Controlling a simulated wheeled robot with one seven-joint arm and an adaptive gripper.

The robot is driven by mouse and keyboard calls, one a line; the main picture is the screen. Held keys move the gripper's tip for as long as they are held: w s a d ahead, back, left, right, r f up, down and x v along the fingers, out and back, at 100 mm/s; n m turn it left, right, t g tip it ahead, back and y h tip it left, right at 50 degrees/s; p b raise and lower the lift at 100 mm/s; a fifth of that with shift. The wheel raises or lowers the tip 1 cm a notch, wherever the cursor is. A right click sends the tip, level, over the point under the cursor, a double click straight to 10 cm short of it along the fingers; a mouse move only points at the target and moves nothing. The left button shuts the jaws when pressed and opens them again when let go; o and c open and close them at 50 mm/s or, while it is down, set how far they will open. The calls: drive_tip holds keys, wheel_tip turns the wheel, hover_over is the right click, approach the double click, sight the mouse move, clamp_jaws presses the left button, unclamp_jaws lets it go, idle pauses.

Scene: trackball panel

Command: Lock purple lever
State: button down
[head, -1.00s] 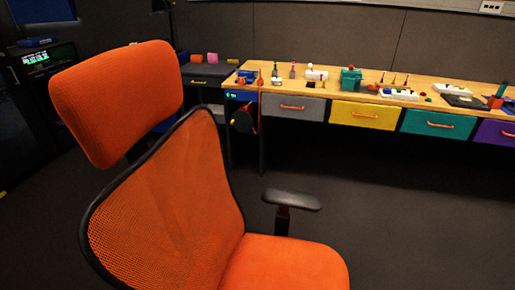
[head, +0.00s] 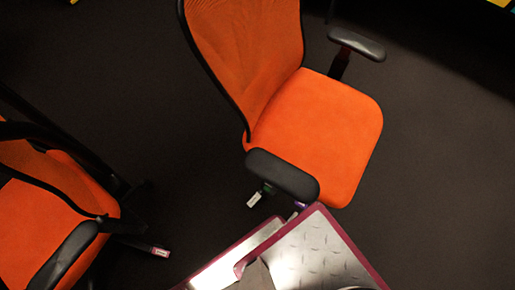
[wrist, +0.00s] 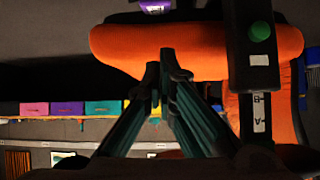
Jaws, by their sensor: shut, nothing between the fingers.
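A purple lever (wrist: 155,5) with a white label shows at the top edge of the wrist view, cut off by the frame. In the head view a small purple part (head: 300,206), likely the same lever, shows beside the near armrest, mostly hidden. The orange chair (head: 320,130) stands upright; in the wrist view its seat (wrist: 205,45) is close. My gripper (wrist: 160,60) is shut and empty, its fingertips in front of the orange seat and below the purple lever in the picture. I cannot tell whether it touches the seat. The head view does not show my gripper.
A green-ended lever (head: 268,188) with a white label (head: 254,200) is by the near armrest (head: 283,175). A second orange chair (head: 45,220) stands at left. Coloured drawers (wrist: 68,109) show far off in the wrist view. Dark floor (head: 440,150) is clear at right.

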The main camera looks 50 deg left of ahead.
drive_tip(key=shift+w+d+r+n+y, duration=0.15)
drive_tip(key=shift+w+n+y, duration=0.2)
drive_tip(key=shift+w, duration=0.5)
drive_tip(key=b, duration=0.5)
hover_over(301, 205)
drive_tip(key=shift+t, duration=0.3)
drive_tip(key=f, duration=0.5)
drive_tip(key=shift+w+f, duration=0.2)
drive_tip(key=shift+w, duration=0.2)
drive_tip(key=shift+a+f+b, duration=0.2)
drive_tip(key=shift+f+b, duration=0.65)
drive_tip(key=shift+f, duration=0.15)
drive_tip(key=shift+s+d+f+b, duration=0.1)
drive_tip(key=shift+s+f+b, duration=0.15)
drive_tip(key=shift+f+b, duration=0.2)
drive_tip(key=shift+s+d+f+b, duration=0.1)
drive_tip(key=shift+s+f+b, duration=0.15)
drive_tip(key=shift+f, duration=0.25)
drive_tip(key=shift+w, duration=0.1)
